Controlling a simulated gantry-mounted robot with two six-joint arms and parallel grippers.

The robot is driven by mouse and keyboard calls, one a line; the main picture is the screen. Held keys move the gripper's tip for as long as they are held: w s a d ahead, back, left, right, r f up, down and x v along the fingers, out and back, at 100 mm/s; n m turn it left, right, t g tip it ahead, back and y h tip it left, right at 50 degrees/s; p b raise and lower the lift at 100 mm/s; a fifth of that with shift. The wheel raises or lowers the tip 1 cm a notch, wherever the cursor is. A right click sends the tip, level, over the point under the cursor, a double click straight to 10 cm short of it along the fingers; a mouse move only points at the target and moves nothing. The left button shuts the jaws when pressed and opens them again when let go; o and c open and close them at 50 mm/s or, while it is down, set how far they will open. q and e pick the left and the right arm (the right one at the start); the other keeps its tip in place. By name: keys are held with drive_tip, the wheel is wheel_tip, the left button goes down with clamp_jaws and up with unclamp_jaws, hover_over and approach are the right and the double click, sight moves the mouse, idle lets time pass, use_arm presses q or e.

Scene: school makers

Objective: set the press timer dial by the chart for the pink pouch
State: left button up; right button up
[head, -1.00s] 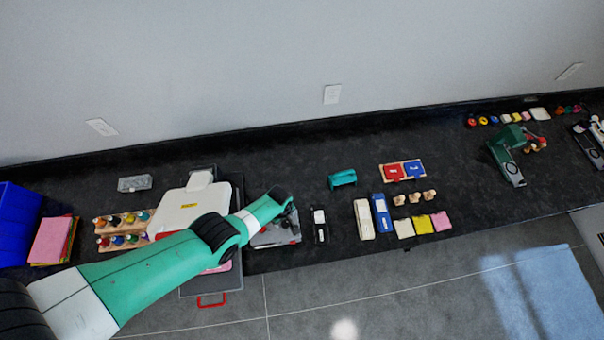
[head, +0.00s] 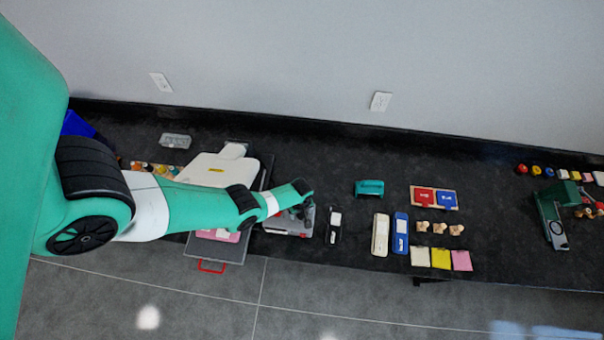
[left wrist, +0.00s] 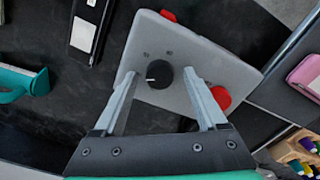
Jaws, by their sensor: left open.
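A grey timer box (head: 290,220) stands on the dark counter, right of the white press (head: 215,167). In the left wrist view its pale top (left wrist: 178,40) bears a black dial (left wrist: 160,74) with a white mark pointing to the picture's left. My left gripper (left wrist: 160,78) is open, one finger on each side of the dial; contact cannot be told. In the head view my left gripper (head: 304,204) covers part of the box. A pink pouch-like item (head: 220,235) lies at the press's front, partly under my arm; it also shows in the left wrist view (left wrist: 306,74). I cannot identify the chart.
A black device with a white label (head: 334,224) stands right of the box. A teal stapler-like item (head: 369,188) lies farther right, beyond it. Red parts (left wrist: 220,98) sit at the box's edges. A red handle (head: 212,267) projects at the counter front.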

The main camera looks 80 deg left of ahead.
use_arm(q)
clamp_jaws()
drive_tip(key=shift+m, duration=0.3)
drive_tip(key=m, duration=1.1)
idle(0.5)
drive_tip(key=shift+m, duration=0.3)
unclamp_jaws()
